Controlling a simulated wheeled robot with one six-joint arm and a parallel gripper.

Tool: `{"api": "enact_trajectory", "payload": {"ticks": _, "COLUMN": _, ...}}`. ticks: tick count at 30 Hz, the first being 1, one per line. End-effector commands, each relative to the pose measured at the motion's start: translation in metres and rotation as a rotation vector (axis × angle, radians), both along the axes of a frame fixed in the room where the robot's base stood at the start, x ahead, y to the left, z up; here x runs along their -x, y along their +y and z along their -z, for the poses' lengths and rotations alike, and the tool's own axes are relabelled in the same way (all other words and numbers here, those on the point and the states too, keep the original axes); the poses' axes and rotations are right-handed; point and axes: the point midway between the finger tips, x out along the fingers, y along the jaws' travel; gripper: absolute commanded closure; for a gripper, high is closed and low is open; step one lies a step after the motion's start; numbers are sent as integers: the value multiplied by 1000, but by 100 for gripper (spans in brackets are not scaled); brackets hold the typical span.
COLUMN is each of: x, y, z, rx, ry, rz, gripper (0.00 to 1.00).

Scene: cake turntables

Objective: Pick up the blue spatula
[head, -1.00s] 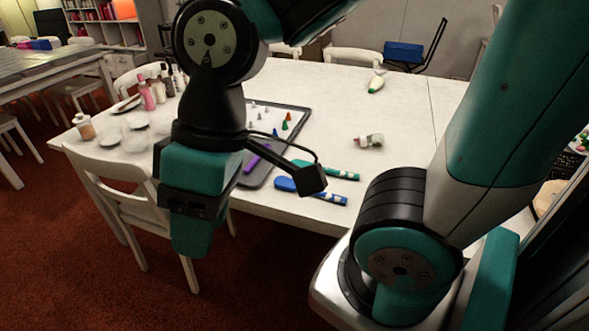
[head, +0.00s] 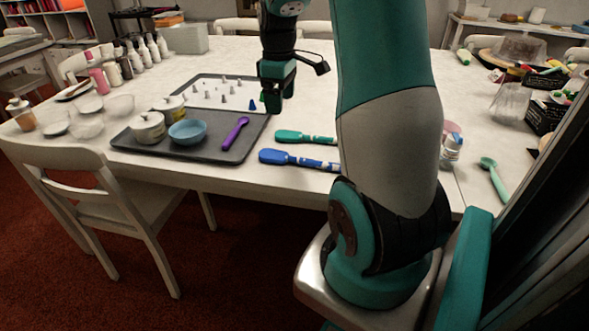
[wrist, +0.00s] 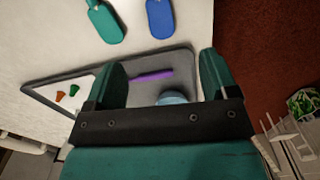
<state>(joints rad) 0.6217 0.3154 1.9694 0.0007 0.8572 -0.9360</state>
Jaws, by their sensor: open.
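The blue spatula (head: 297,160) lies flat on the white table near its front edge, its right end hidden behind my arm. A teal spatula (head: 305,137) lies just behind it. In the wrist view the blue spatula (wrist: 160,18) shows at the top, with the teal spatula (wrist: 104,22) to its left; both are cut off by the frame edge. My gripper (head: 277,98) is above the back right part of the grey tray, apart from both spatulas. Its two fingers (wrist: 163,78) are spread wide with nothing held between them.
A chair (head: 110,195) stands at the front left. Bottles and glass bowls are at the left; a cake stand (head: 515,52) is at the right.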

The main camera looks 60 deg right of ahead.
Motion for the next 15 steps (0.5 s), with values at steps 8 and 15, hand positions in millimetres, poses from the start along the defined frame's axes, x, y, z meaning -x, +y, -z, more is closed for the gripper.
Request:
{"api": "enact_trajectory", "payload": {"ticks": 8, "x": 0, "y": 1, "z": 62, "rx": -3, "ry": 5, "rz": -2, "gripper": 21}}
{"api": "enact_trajectory", "payload": {"ticks": 15, "x": 0, "y": 1, "z": 105, "rx": -2, "ry": 2, "rz": -3, "gripper": 21}}
